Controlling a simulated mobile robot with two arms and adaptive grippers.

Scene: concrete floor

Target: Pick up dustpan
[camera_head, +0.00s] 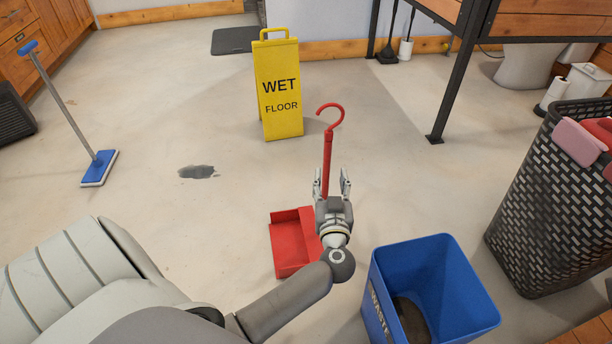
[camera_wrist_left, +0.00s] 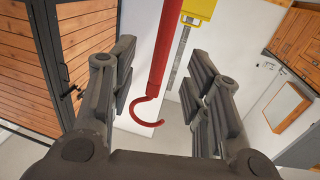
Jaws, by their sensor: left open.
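The red dustpan (camera_head: 288,247) stands on the concrete floor near the middle of the head view. Its long upright red handle (camera_head: 328,152) ends in a hook at the top. My left gripper (camera_head: 332,180) is open in front of the handle, with a finger on each side of it in the picture. In the left wrist view, the red handle (camera_wrist_left: 165,50) with its hook shows between the open fingers (camera_wrist_left: 160,85). I cannot tell whether the fingers touch it. Part of the pan is hidden behind my wrist. My right gripper is in neither view.
A blue waste bin (camera_head: 470,290) stands just right of the dustpan. A dark woven basket (camera_head: 540,205) stands farther right. A yellow wet floor sign (camera_head: 279,95) is behind. A blue mop (camera_head: 98,168) and a dark puddle (camera_head: 198,172) are on the left. Floor between them is clear.

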